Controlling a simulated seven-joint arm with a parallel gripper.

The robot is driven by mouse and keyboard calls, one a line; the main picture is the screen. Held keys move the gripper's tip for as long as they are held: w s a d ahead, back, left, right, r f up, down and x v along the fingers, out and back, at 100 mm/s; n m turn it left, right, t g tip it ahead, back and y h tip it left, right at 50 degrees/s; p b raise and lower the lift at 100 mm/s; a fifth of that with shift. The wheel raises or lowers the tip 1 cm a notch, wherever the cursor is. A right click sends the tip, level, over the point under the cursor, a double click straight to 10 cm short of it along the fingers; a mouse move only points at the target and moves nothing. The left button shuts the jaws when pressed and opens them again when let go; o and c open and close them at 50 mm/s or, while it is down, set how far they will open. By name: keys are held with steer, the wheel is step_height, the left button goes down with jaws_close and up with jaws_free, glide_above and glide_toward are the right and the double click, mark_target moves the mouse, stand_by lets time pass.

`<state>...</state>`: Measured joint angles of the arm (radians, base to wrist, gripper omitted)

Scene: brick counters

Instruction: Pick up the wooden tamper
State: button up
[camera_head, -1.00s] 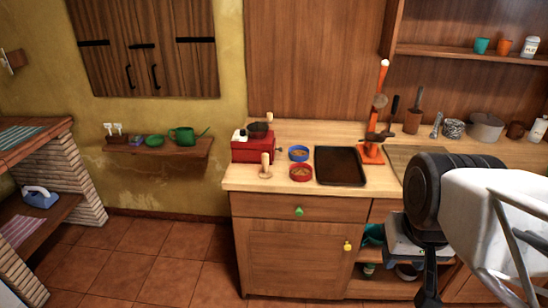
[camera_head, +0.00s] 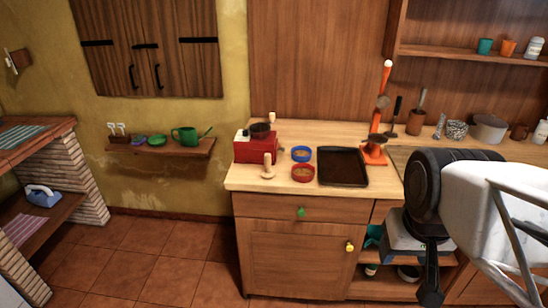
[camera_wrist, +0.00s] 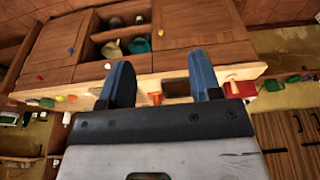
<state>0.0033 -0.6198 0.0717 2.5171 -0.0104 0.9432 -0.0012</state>
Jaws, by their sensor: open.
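The wooden tamper (camera_head: 268,167) stands upright on the left front part of the counter in the head view, a pale wooden piece with a round base and narrow handle. It is in front of the red box and left of the red bowl. My gripper (camera_wrist: 164,82) shows two blue fingers wide apart with nothing between them in the wrist view. It is away from the tamper, with my arm at the right of the head view. I cannot make out the tamper for certain in the wrist view, where objects on the counter are small and partly behind the fingers.
A red box (camera_head: 255,150) with a dark pan stands behind the tamper. A red bowl (camera_head: 303,173), a blue bowl (camera_head: 301,154) and a black tray (camera_head: 342,167) are to its right. The counter's front edge is close to the tamper. The floor (camera_head: 150,265) ahead-left is clear.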

steer(key=w+a+r+n, duration=0.2)
steer(key=w+n, duration=0.1)
steer(key=w, duration=0.5)
steer(key=w+a+r+n, duration=0.2)
steer(key=w, duration=0.6)
steer(key=n+g, duration=0.3)
steer(key=n, duration=1)
glide_above(267, 154)
steer(key=f, duration=1.5)
steer(key=shift+s+d+f, duration=0.1)
steer(key=shift+s+d, duration=0.15)
steer(key=shift+s, duration=0.05)
steer(key=shift+w+a+f, duration=0.15)
steer(key=shift+f, duration=0.1)
steer(key=shift+f, duration=1.15)
steer(key=shift+f, duration=0.15)
